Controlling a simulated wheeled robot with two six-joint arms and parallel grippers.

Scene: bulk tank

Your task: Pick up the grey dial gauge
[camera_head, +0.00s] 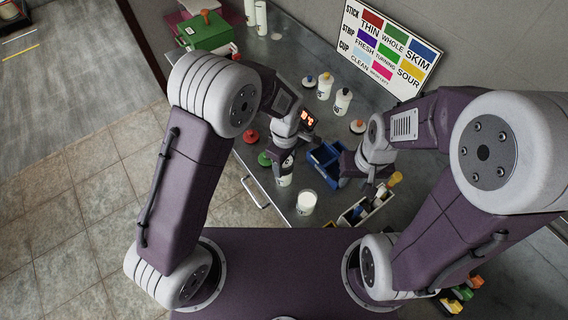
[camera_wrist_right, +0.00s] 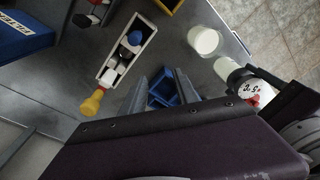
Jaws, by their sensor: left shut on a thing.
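My left gripper (camera_head: 284,163) is shut on a white bottle-like thing (camera_head: 285,180) near the front edge of the steel counter. My right gripper (camera_head: 368,186) points down over the counter, right of the blue caddy (camera_head: 328,158).
A white cup (camera_head: 306,202) stands by the counter's front edge. Several bottles (camera_head: 342,102) stand farther back, before a colour chart (camera_head: 388,45). Red and green round things (camera_head: 251,136) lie left of my left gripper.

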